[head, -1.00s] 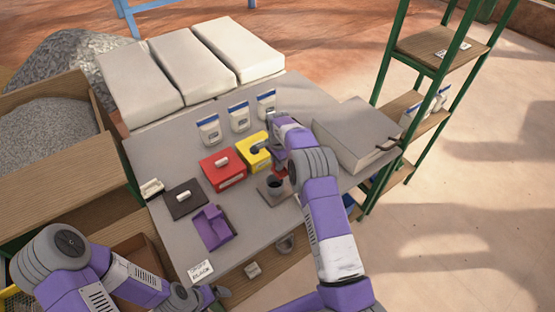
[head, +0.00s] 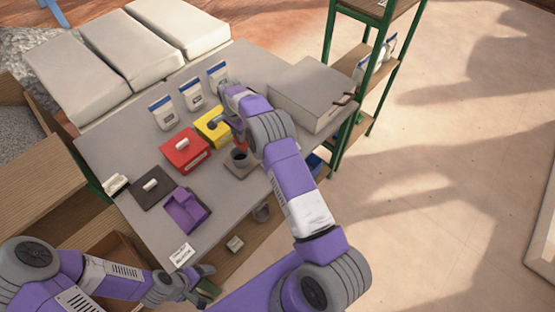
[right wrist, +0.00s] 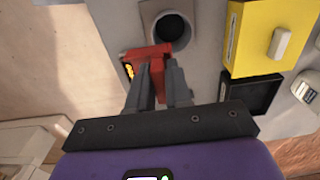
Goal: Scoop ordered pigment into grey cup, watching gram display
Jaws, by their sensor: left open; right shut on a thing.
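The grey cup (head: 240,156) stands on a brownish square plate (head: 236,172); its dark mouth (right wrist: 172,27) shows in the right wrist view. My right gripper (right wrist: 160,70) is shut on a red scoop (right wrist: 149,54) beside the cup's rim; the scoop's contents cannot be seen. A small display (right wrist: 128,71) glows orange, unreadable here. The yellow box (right wrist: 265,38) is lidded, with an open black box (right wrist: 262,93) next to it. A red lidded box (head: 185,151), black lid (head: 153,188) and purple open container (head: 186,210) lie left. My left gripper (head: 206,281) is open at the table's front.
A card (head: 181,254) lies at the front edge. Three pouches (head: 191,92) stand behind the boxes. A large grey case (head: 310,94) is at the right, near a green-framed shelf (head: 345,105).

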